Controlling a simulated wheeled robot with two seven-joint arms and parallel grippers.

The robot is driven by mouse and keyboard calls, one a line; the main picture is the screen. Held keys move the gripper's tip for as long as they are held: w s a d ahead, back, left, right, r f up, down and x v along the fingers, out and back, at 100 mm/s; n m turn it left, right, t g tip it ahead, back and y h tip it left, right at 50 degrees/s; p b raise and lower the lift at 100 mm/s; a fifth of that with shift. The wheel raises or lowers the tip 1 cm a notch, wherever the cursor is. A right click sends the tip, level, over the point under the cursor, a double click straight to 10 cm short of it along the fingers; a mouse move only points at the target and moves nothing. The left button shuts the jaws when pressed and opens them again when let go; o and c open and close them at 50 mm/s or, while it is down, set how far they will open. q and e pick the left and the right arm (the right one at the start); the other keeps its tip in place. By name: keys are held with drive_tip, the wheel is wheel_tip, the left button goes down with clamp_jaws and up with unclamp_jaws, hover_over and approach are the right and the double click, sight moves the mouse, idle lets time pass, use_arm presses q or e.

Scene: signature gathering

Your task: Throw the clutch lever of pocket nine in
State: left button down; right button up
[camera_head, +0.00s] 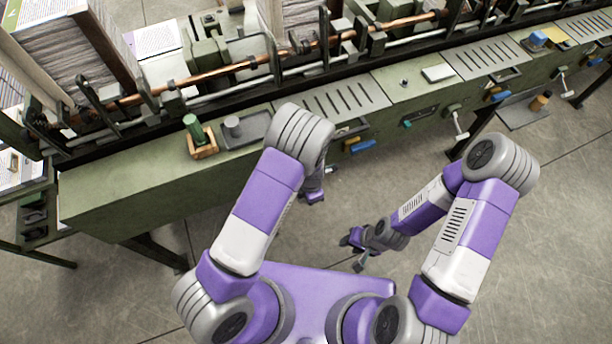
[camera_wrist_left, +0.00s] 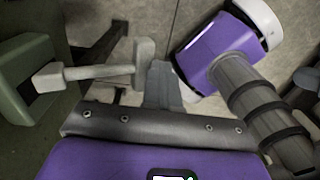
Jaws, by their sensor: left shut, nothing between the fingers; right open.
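A pale grey clutch lever (camera_wrist_left: 95,72) shows in the left wrist view. It reaches out from the green machine side and ends in an upright crosspiece. My left gripper (camera_wrist_left: 161,75) is shut and empty just right of that crosspiece; I cannot tell whether they touch. In the head view my left forearm hides most of this gripper and that part of the machine front. Two other pale levers, a nearer one (camera_head: 459,125) and a farther one (camera_head: 565,84), hang on the machine front. No pocket number is readable. My right gripper (camera_head: 360,262) is open and empty, low above the floor.
The long green machine (camera_head: 150,195) runs from lower left to upper right. Paper stacks (camera_head: 75,55) and a copper-coloured rod (camera_head: 205,77) are along its back. A small green-handled item (camera_head: 194,130) stands on its top. The grey floor (camera_head: 560,230) at right is clear.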

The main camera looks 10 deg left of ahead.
use_arm(q)
drive_tip(key=shift+s+a+f, duration=0.1)
drive_tip(key=shift+s+f, duration=0.15)
drive_tip(key=shift+f, duration=0.05)
drive_tip(key=shift+r, duration=0.1)
drive_tip(key=s+d+r+p, duration=0.1)
drive_tip(key=s+r+p, duration=0.1)
drive_tip(key=r, duration=0.4)
drive_tip(key=s+d+r+p, duration=0.2)
drive_tip(key=r+p, duration=0.1)
drive_tip(key=r, duration=0.4)
drive_tip(key=shift+s+d+p, duration=0.2)
drive_tip(key=shift+s+p, duration=0.1)
drive_tip(key=shift+s, duration=0.05)
